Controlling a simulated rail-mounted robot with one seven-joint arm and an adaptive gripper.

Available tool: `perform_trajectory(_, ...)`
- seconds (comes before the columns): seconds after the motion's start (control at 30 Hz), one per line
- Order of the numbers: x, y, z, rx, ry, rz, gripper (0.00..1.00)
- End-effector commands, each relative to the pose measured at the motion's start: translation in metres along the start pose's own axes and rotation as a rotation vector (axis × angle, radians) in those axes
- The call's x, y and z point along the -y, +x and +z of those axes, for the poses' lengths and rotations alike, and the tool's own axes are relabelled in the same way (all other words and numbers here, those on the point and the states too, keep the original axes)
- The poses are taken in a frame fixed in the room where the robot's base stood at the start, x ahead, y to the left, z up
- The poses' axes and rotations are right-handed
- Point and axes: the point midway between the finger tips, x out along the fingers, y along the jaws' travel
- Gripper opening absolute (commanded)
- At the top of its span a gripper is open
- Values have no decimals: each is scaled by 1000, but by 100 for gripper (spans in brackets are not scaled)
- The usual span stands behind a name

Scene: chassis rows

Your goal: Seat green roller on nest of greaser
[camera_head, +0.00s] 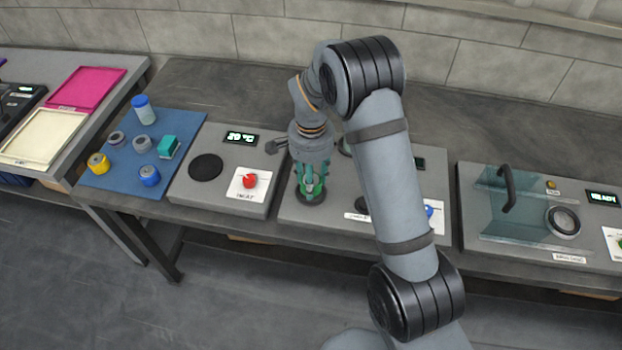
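My gripper (311,184) points down at the left part of the middle grey station, which I take for the greaser (340,200). A small green piece, which looks like the green roller (312,190), is between its fingertips, and the fingers look shut on it. The roller is right at a dark round seat (310,200), which looks like the nest. Whether it touches the seat cannot be told from this view. My forearm hides much of the middle of this station. A blue knob (429,211) shows at its right.
Left is a HEAT station (185,195) with a black disc (206,167) and red knob (250,181). A blue mat (115,183) farther left holds several small parts. Right is a station with a clear cover (500,215) and upright handle (507,188).

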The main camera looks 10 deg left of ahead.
Motion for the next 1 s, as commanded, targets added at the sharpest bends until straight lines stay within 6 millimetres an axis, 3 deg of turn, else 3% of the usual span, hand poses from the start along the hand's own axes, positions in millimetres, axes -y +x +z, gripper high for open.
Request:
perform_trajectory(0.9, 0, 20, 0, 0, 0, 0, 12)
perform_trajectory(0.93, 0, 18, 0, 0, 0, 0, 43)
perform_trajectory(1.0, 0, 18, 0, 0, 0, 0, 47)
